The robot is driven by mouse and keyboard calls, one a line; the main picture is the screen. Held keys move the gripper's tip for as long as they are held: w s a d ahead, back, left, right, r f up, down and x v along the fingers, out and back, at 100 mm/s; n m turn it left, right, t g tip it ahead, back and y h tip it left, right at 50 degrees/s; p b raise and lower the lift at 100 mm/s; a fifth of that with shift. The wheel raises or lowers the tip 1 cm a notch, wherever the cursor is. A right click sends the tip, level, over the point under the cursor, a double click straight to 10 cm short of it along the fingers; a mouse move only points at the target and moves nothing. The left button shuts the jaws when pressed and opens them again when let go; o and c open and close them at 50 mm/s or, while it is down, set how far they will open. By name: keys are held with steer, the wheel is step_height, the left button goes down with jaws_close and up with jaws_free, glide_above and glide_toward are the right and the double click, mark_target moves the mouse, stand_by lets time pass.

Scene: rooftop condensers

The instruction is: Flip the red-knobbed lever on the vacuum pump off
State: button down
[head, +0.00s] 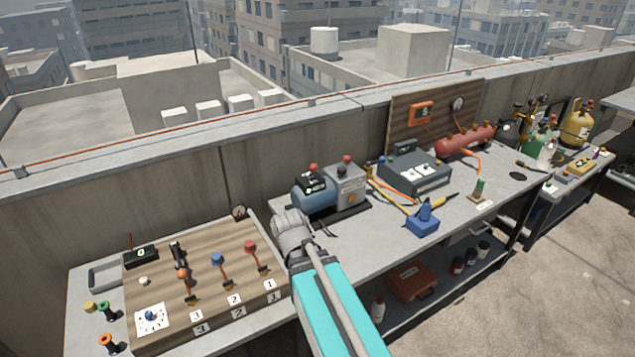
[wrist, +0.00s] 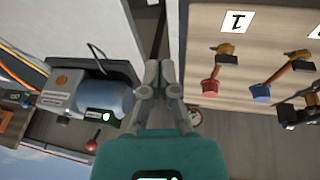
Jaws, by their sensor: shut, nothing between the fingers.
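The vacuum pump appears to be the blue cylinder with a grey box (head: 350,186) on a dark base; it also shows in the wrist view (wrist: 118,98). A red knob (head: 314,167) stands up by the blue cylinder, and a second red knob (head: 347,159) is above the grey box. In the wrist view a red knob on a short stem (wrist: 91,145) is beside the pump. My gripper (head: 285,218) is shut and empty, just left of the pump. In the wrist view its fingertips (wrist: 159,70) lie between the pump and the wooden board, apart from both.
A wooden board (head: 215,268) at left carries levers with red (head: 250,246), blue (head: 217,259) and orange knobs. A blue block-like object (head: 423,222), a grey unit (head: 418,180) and hoses are right of the pump. A concrete parapet runs behind the bench.

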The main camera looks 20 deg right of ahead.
mark_target(314, 171)
steer(key=w+d+r+n+t+b, duration=0.1)
steer(key=w+d+n+t+b, duration=0.5)
steer(key=d+n+t+b, duration=0.2)
steer(key=w+d+r+n+t+b, duration=0.1)
steer(key=w+d+n+t+b, duration=0.5)
steer(key=d+t+b, duration=0.3)
steer(key=shift+d+r+n+t+b, duration=0.25)
steer(key=shift+d+n+b, duration=0.2)
steer(key=shift+n+b, duration=0.55)
steer(key=shift+w, duration=0.2)
steer(key=p+x, duration=0.3)
steer(key=x, duration=1)
steer(key=shift+w+r+p, duration=0.15)
steer(key=shift+w+p, duration=0.15)
steer(key=shift+p, duration=0.05)
steer(key=shift+w+a+r, duration=0.1)
steer(key=shift+a, duration=0.15)
steer(key=shift+p, duration=0.45)
